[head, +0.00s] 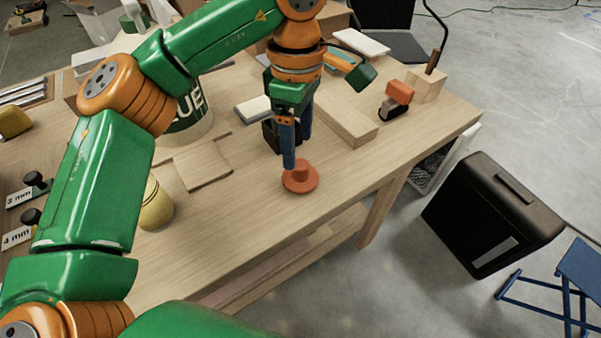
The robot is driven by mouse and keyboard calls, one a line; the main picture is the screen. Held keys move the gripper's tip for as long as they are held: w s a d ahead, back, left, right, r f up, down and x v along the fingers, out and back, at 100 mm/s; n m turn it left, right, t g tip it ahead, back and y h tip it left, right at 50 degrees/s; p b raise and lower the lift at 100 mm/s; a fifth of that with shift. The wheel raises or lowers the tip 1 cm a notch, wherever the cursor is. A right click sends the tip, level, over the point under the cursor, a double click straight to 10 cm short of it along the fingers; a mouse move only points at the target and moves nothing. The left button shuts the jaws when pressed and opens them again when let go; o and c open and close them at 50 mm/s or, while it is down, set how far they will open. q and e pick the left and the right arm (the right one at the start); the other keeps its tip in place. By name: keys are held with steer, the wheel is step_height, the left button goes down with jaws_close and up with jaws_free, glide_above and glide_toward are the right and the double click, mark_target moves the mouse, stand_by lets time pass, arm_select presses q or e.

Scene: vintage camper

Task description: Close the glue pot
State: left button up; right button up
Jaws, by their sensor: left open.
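A round orange-red lid with a raised knob (300,179) lies on the bench to the right of the pot, near the front edge. My left gripper (294,152) points down with blue fingers, open, just above and behind the lid's knob. Whether a fingertip touches the knob I cannot tell. My right gripper is not in view.
A wooden board (202,165) lies in front of the pot, and a yellow rounded container (156,206) stands left of it. A long wooden block (345,120) lies right of my gripper. The bench (250,215) is clear around the lid's front side.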

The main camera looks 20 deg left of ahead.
mark_target(301, 164)
arm_select(q)
steer(key=shift+s+d+f, duration=0.1)
steer(key=shift+s+f, duration=0.05)
steer(key=shift+f, duration=0.05)
steer(key=f, duration=0.4)
steer(key=shift+d+f+p, duration=0.25)
steer(key=shift+f+p, duration=0.05)
steer(key=shift+f, duration=0.1)
steer(key=shift+s, duration=0.1)
jaws_close()
